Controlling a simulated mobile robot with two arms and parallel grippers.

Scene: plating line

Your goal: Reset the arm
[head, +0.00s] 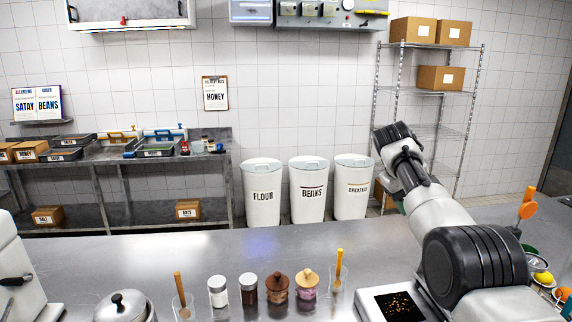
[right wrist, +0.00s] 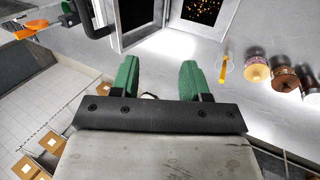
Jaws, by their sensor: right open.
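My right arm (head: 470,260) comes up from the lower right in the head view and reaches out over the steel counter (head: 230,250). Its gripper is mostly hidden behind the arm in that view. In the right wrist view my right gripper (right wrist: 158,80) shows two green fingers set well apart, with nothing between them. My left gripper is not in view.
On the counter stand a pot (head: 124,306), several jars (head: 278,289), glasses with wooden-handled tools, and a dark-topped tray (head: 398,306) with orange specks. A lemon (head: 544,278) lies at right. Beyond stand bins (head: 308,190) and a wire rack (head: 437,92).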

